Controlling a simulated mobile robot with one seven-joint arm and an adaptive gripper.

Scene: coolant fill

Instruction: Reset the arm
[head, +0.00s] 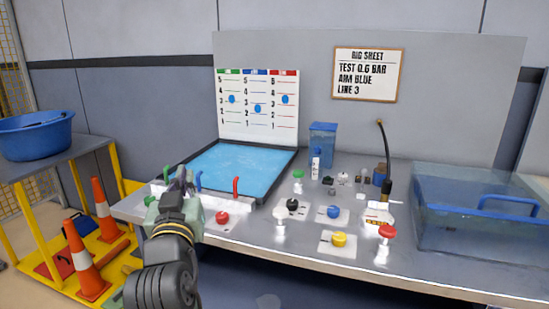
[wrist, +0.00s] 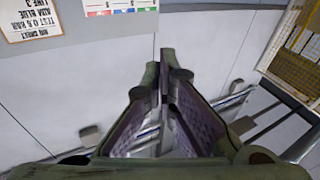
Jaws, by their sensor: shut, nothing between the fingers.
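My gripper (head: 177,184) is raised at the front left of the bench, in front of the blue pool's left corner in the head view. In the wrist view my gripper (wrist: 160,85) has its two fingers together at the tips with nothing between them. It points toward the grey wall panels (wrist: 210,50) and touches nothing that I can see. My forearm hides part of the bench's front left edge.
The bench (head: 300,250) carries a blue pool (head: 240,165), several coloured knobs, a blue container (head: 322,140) and a clear tank (head: 475,225). A yellow cart with a blue basin (head: 35,137) and orange cones (head: 88,262) stands left. A rig sheet (head: 367,75) hangs behind.

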